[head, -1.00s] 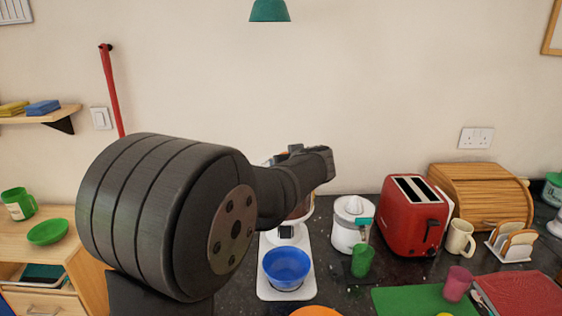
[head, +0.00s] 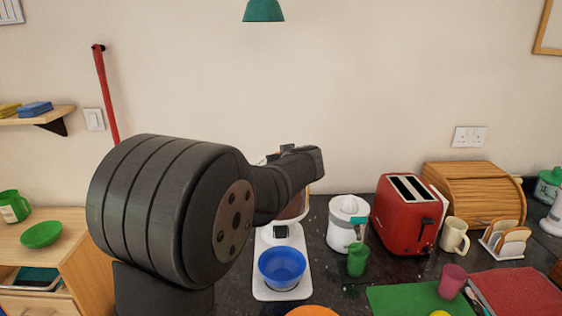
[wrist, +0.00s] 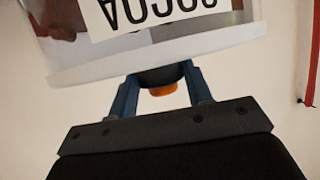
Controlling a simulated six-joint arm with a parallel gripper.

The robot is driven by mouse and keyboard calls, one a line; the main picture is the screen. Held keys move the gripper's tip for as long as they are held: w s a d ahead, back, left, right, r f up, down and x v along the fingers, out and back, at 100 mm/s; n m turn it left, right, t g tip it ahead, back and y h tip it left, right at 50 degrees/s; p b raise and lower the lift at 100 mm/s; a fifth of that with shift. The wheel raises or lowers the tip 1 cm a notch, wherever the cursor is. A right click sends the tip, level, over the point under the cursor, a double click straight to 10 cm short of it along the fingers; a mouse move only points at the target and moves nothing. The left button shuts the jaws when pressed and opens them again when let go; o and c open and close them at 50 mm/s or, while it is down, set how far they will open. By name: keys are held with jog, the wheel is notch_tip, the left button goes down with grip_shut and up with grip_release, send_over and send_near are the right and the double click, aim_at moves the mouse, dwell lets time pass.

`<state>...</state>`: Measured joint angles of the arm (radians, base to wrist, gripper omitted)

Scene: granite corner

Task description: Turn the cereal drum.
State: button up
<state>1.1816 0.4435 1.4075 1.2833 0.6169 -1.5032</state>
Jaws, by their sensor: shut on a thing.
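The cereal drum (wrist: 155,45) fills the top of the wrist view. It is clear with a pale rim, holds brown contents and bears a white label with dark, upside-down lettering. In the head view, a brown part of the drum (head: 296,206) shows below my dark arm, which hides most of it. In the wrist view, a dark round knob (wrist: 163,76) with an orange part sits below the rim. My gripper (wrist: 160,82) has its two bluish fingers on either side of this knob, shut on it. A blue bowl (head: 282,266) stands on the dispenser's white base (head: 264,292).
Right of the dispenser are a white juicer (head: 347,228), a green cup (head: 357,260) and a red toaster (head: 409,216). A wooden bread bin (head: 478,192), a cream mug (head: 453,236) and a green board (head: 405,300) lie further right. The wall is close behind.

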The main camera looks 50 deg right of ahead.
jog(key=shift+w+a+m+g+h, duration=0.1)
jog(key=shift+m+g+h, duration=0.45)
jog(key=shift+m+h, duration=0.15)
jog(key=shift+w+a+m+g+h, duration=0.1)
jog(key=shift+m+g+h, duration=0.5)
jog(key=shift+m, duration=0.2)
jog(key=o, duration=1.4)
jog(key=shift+c, duration=0.2)
jog(key=shift+s, duration=0.1)
jog(key=v, duration=1.7)
jog(key=shift+a, duration=0.2)
jog(key=shift+s, duration=0.1)
